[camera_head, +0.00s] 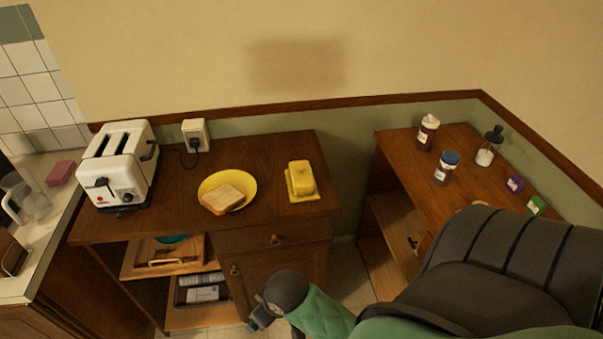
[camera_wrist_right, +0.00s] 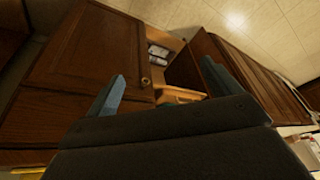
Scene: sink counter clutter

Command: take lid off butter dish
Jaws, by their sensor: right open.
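The butter dish is yellow and stands near the right end of the wooden cabinet top in the head view. Its block-shaped lid (camera_head: 301,177) sits on its flat base (camera_head: 315,196). My right gripper (camera_head: 259,318) is low in front of the cabinet, below and apart from the dish; its tips are hard to make out there. In the right wrist view its two fingers (camera_wrist_right: 161,84) are spread with nothing between them, facing the cabinet doors and open shelf. The dish is not recognisable in that view. My left gripper is not in view.
A yellow plate with bread (camera_head: 222,199) lies left of the dish. A white toaster (camera_head: 124,165) stands further left, near a wall socket (camera_head: 196,134). A second wooden counter (camera_head: 408,155) with jars is at right. The cabinet top behind the dish is clear.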

